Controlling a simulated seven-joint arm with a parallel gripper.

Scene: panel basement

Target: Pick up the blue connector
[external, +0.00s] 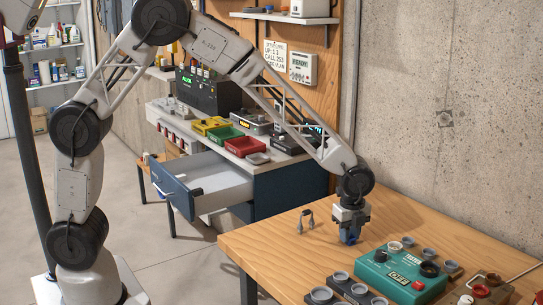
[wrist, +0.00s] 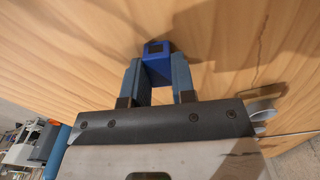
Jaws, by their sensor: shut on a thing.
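The blue connector (wrist: 157,70) is a small blue block with a dark square opening at its end. It sits between the fingers of my gripper (wrist: 157,82), which are shut on it in the wrist view. In the external view my gripper (external: 350,226) points down over the left part of the wooden table (external: 285,252), with the blue connector (external: 349,237) at its fingertips. The connector is at or just above the tabletop; I cannot tell whether it touches. The fingers cover part of its sides.
A green tester box (external: 390,272) stands right of my gripper, with round grey-topped pieces (external: 321,294) in front of it. A small grey two-pronged piece (external: 306,220) stands left of my gripper. Behind is a bench with an open drawer (external: 205,183). A concrete wall borders the table.

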